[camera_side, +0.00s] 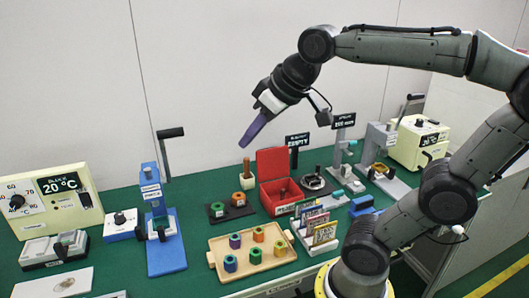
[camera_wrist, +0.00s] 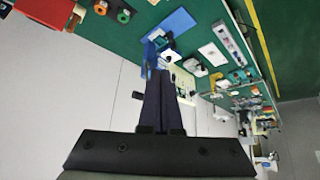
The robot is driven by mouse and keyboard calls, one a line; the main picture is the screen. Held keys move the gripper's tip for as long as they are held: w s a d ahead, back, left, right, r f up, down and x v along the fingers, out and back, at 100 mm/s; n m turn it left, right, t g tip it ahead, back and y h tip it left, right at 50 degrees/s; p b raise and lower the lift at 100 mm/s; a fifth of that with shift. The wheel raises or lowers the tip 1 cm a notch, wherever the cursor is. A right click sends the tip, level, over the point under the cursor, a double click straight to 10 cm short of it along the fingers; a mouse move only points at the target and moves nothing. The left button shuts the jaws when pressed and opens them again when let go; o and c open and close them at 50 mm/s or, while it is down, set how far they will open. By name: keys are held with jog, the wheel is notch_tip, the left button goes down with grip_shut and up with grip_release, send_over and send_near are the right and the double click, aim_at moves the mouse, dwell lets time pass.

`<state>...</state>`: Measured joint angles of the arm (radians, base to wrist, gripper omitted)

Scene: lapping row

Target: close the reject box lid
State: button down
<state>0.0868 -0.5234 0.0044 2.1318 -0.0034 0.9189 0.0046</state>
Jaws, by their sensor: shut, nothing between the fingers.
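The red reject box (camera_side: 283,208) stands on the green bench in the side view. Its red lid (camera_side: 272,162) is open and stands up at the back of the box. A small dark item shows inside the box. My gripper (camera_side: 242,144) is in the air, above and to the left of the raised lid, with its long dark purple fingers shut, empty and pointing down-left. In the wrist view the gripper (camera_wrist: 157,72) shows its fingers together, and the red box (camera_wrist: 47,10) is at the top left edge, partly cut off.
A wooden tray (camera_side: 213,260) with several coloured rings is in front of the box. Upright cards (camera_side: 324,232) stand to its right. A dark block with rings (camera_side: 231,208) is on its left. A blue lever press (camera_side: 166,254) stands further left.

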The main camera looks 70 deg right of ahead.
aim_at(270, 161)
jog(key=w+d+m+g+h, duration=0.2)
jog(key=w+d+m, duration=0.2)
jog(key=w+d, duration=1.5)
jog(key=d+f+m+g, duration=0.1)
jog(key=d+f, duration=0.3)
jog(key=d, duration=0.3)
jog(key=d+f+m, duration=0.2)
jog(key=d+f, duration=0.2)
jog(key=d, duration=0.3)
jog(key=d+f+g, duration=0.1)
jog(key=d+f, duration=0.2)
jog(key=f, duration=0.3)
jog(key=s+d+f+m, duration=0.1)
jog(key=d+f, duration=0.2)
jog(key=f, duration=0.3)
jog(key=d+f+g, duration=0.1)
jog(key=d+f, duration=0.3)
jog(key=f, duration=0.3)
jog(key=shift+s+a+r, duration=0.5)
jog(key=shift+s+a, duration=0.2)
jog(key=shift+a, duration=0.1)
jog(key=shift+s+a+r, duration=0.5)
jog(key=shift+s+a, duration=0.2)
jog(key=shift+a, duration=0.05)
